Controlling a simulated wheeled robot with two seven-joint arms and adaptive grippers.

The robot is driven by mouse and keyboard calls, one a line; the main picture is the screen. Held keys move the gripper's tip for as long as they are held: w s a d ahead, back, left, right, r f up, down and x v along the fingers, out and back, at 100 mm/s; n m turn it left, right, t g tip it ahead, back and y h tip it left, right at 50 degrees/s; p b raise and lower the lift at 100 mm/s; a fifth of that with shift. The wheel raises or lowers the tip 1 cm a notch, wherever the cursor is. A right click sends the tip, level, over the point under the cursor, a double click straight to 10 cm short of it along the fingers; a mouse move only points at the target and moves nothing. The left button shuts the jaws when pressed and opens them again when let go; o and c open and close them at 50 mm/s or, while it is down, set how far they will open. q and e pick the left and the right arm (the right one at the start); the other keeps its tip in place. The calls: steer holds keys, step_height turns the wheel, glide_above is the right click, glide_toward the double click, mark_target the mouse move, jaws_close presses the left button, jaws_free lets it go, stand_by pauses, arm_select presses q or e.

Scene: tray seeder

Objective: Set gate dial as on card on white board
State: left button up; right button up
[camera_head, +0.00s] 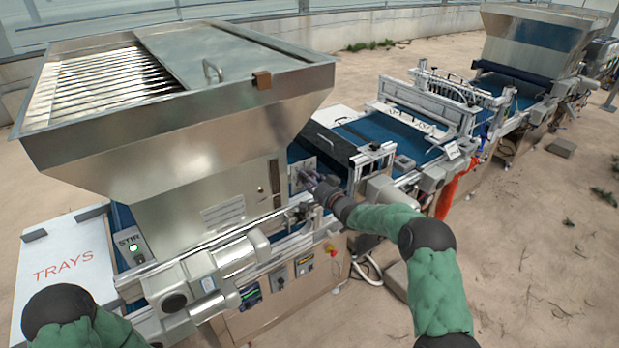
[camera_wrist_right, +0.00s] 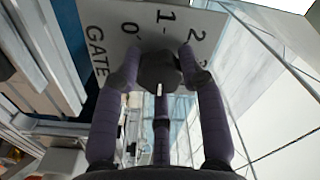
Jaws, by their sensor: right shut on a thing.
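The gate dial's dark knob (camera_wrist_right: 160,72) sits on a pale plate (camera_wrist_right: 120,18) in the right wrist view. The plate reads GATE, with 0, 1 and 2 in view and part of a further mark beyond 2. A small white mark shows on the knob; the number it points to cannot be told. My right gripper (camera_wrist_right: 160,62) is closed around the knob. In the head view the gripper (camera_head: 309,180) reaches the plate beside the steel hopper, and hides the knob. My left gripper is out of view. I cannot make out the card on a white board.
The large steel hopper (camera_head: 180,150) stands left of the dial. A box marked TRAYS (camera_head: 65,265) is at the left. A STIR box (camera_head: 131,246) is on the near frame. The blue conveyor (camera_head: 405,135) runs to the right, with a second hopper (camera_head: 540,40) beyond.

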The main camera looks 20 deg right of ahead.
steer(key=shift+s+a+f+m, duration=0.15)
steer(key=shift+a+f+m, duration=0.1)
steer(key=shift+f+m, duration=0.3)
steer(key=o, duration=1.1)
steer(key=shift+o, duration=0.2)
steer(key=v, duration=1.2)
steer(key=shift+r, duration=0.3)
